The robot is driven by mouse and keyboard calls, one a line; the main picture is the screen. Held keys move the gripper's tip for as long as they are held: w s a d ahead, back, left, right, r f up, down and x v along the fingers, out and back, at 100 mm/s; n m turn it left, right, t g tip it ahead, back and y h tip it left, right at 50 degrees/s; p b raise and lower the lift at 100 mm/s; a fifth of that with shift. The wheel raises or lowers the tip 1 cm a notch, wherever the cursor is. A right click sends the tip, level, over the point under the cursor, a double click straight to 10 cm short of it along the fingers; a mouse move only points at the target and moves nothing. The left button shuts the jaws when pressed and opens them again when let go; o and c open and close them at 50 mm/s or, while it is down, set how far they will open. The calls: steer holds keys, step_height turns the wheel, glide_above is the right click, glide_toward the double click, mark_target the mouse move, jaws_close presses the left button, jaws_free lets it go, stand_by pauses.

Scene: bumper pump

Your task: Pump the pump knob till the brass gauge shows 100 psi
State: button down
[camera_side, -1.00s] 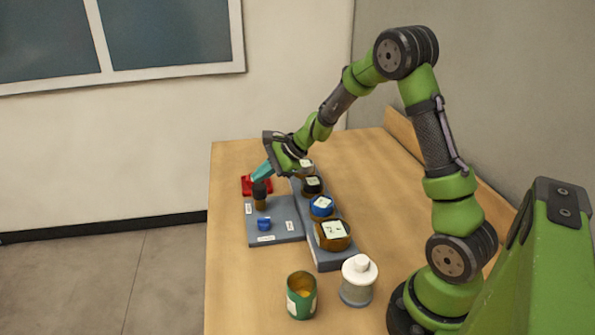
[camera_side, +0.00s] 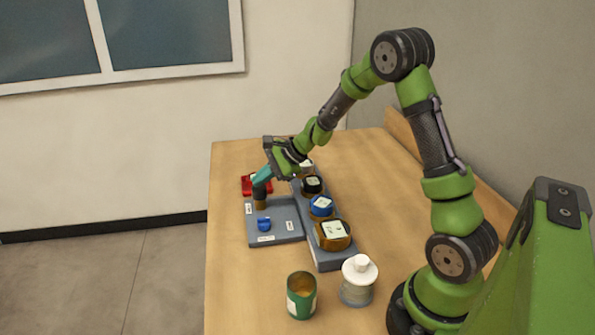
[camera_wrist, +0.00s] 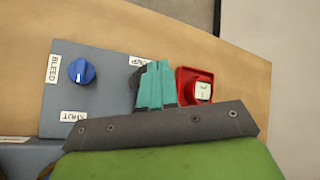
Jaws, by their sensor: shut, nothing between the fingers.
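The pump knob (camera_side: 261,189) is black on a brown stem and stands upright at the back left of a grey panel (camera_side: 284,220). My gripper (camera_side: 261,182) is shut, with teal fingers tilted down to the knob's top. They look in contact, but I cannot be certain. In the wrist view my gripper (camera_wrist: 154,68) hides most of the dark knob and part of its label. The brass gauge (camera_side: 322,239), the nearest in the row, has a pale face; its reading is too small to make out.
A blue bleed knob (camera_side: 264,224) sits in front of the pump knob and also shows in the wrist view (camera_wrist: 82,71). A red box (camera_wrist: 187,77) stands beyond. Blue (camera_side: 321,206) and black (camera_side: 312,186) gauges line the raised step. A green cup (camera_side: 301,297) and white bottle (camera_side: 357,282) stand nearer.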

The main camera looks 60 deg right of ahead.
mark_target(263, 188)
steer(key=shift+f, duration=0.85)
stand_by(0.6)
steer(key=shift+r, duration=1.55)
steer(key=shift+r, duration=2.55)
